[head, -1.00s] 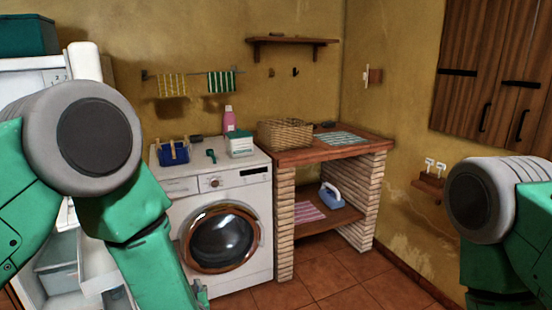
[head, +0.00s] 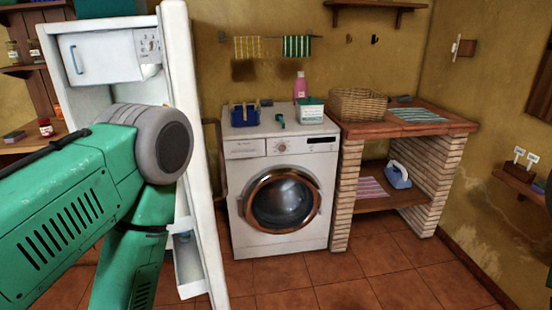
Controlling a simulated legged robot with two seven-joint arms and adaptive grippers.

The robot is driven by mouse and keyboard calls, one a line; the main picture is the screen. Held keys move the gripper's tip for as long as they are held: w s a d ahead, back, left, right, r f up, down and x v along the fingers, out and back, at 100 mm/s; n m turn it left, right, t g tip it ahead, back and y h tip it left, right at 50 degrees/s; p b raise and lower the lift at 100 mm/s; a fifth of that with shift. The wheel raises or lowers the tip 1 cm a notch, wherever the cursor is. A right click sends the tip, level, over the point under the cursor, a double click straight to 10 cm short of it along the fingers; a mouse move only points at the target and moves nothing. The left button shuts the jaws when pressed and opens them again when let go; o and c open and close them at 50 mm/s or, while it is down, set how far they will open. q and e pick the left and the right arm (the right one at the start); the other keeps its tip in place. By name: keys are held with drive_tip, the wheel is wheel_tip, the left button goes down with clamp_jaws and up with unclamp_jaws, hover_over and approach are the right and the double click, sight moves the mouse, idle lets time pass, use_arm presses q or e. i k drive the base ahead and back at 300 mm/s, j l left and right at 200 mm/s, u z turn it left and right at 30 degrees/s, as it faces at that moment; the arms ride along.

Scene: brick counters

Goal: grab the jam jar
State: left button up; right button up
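A small red jar (head: 45,126), which may be the jam jar, stands on a wooden surface at the far left of the head view. It is too small to read any label. My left arm comes in from the left, in front of the open fridge, with its elbow below and to the right of the jar. My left gripper is out of sight. My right gripper is not in view.
The white fridge (head: 104,58) stands with its door (head: 195,120) open between the jar and the washing machine (head: 284,165). Other jars (head: 14,52) sit on a shelf above. A brick counter (head: 425,128) is at right. Tiled floor in front is clear.

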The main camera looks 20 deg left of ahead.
sight(47, 129)
drive_tip(key=u, duration=1.15)
drive_tip(key=i+l+u, duration=0.15)
drive_tip(key=l, duration=0.2)
drive_tip(key=i+l+u, duration=0.1)
drive_tip(key=l, duration=0.3)
drive_tip(key=i+l+u, duration=0.15)
drive_tip(key=l, duration=0.25)
drive_tip(key=i+l+u, duration=0.1)
drive_tip(key=l, duration=0.3)
drive_tip(key=i+l+u, duration=0.15)
drive_tip(key=l, duration=0.25)
